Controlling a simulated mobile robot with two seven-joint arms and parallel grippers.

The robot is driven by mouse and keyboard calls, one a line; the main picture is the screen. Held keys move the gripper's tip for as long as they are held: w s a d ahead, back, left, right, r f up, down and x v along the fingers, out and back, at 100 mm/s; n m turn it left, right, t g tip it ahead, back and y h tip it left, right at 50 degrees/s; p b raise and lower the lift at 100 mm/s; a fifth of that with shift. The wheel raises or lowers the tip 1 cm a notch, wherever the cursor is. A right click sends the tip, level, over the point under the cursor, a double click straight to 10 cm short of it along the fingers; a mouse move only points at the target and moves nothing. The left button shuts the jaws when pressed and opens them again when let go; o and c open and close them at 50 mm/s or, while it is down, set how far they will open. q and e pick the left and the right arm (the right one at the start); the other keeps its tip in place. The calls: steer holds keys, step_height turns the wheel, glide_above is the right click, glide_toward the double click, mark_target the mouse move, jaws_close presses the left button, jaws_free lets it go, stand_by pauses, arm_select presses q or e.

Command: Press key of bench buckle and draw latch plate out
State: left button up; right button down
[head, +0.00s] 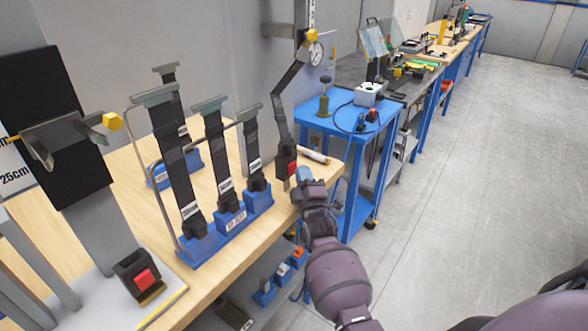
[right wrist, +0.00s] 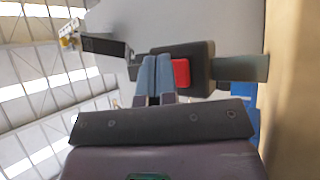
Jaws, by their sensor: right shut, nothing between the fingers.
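The bench buckle (head: 283,157) is a black housing with a red key (head: 292,168), near the bench's right edge. Dark webbing (head: 284,92) rises from it toward a post. In the right wrist view the buckle (right wrist: 202,55) lies across the picture, with its red key (right wrist: 181,73) showing. A grey latch plate (right wrist: 136,63) sits at the buckle's left end, its tongue seemingly inside. My right gripper (head: 303,178) is shut and empty, right in front of the buckle. Its fingertips (right wrist: 155,61) overlap the buckle just left of the key; I cannot tell whether they touch. My left gripper is out of view.
Another buckle with a red key (head: 143,279) is at the front left. A blue cart (head: 338,124) stands behind; floor at right is clear.

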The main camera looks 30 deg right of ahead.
steer(key=shift+w+a, duration=0.1)
steer(key=shift+w, duration=0.15)
stand_by(0.6)
steer(key=shift+s+d+r+p, duration=0.1)
steer(key=shift+s+d+p, duration=0.2)
steer(key=shift+s, duration=0.5)
steer(key=s, duration=0.1)
steer(key=s+d+p, duration=0.1)
steer(key=s, duration=0.1)
steer(key=s+d+p, duration=0.1)
steer(key=shift+s, duration=0.35)
